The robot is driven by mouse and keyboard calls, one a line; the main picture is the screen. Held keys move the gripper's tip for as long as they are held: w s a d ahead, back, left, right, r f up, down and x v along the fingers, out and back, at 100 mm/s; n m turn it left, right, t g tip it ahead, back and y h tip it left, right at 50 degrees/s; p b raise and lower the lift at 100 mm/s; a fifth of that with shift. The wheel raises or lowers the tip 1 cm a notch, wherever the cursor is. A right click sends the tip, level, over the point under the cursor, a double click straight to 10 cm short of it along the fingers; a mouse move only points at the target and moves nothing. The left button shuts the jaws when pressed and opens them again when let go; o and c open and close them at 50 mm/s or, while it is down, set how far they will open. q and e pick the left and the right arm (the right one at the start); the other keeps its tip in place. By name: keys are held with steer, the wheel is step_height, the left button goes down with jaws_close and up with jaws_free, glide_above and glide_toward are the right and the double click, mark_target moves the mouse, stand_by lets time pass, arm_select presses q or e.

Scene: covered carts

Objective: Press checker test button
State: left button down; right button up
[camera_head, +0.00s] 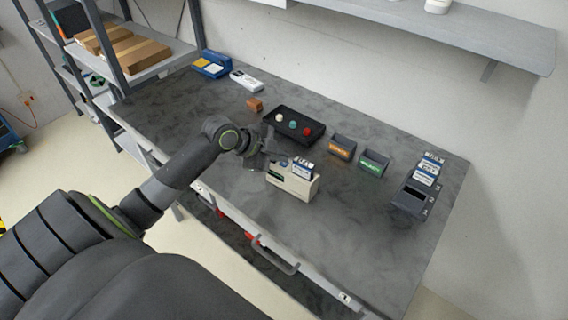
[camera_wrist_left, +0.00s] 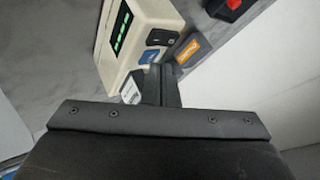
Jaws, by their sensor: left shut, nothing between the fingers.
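The checker (camera_head: 290,186), a beige box, stands near the front middle of the grey table. Blue-and-white pieces (camera_head: 302,168) show at its top. In the left wrist view the checker (camera_wrist_left: 112,62) shows a dark panel with lit green bars, a black part (camera_wrist_left: 161,37) and a blue part (camera_wrist_left: 150,57); I cannot tell which is the test button. My left gripper (camera_head: 274,160) is shut and empty, at the checker's upper left in the head view. Its fingertips (camera_wrist_left: 160,72) lie close beside the checker; contact cannot be told. My right gripper is not in view.
A dark holder (camera_head: 409,202) with blue-and-white packs stands right. A brown block (camera_head: 255,105) lies left. The table's front right is clear.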

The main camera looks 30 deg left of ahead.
mark_target(280, 165)
arm_select(q)
steer(key=shift+f, duration=0.4)
stand_by(0.5)
stand_by(0.3)
steer(key=shift+r+p, duration=0.4)
steer(key=shift+r, duration=0.4)
step_height(280, 165, up, 5)
steer(key=p, duration=0.4)
steer(key=shift+r, duration=0.1)
stand_by(0.5)
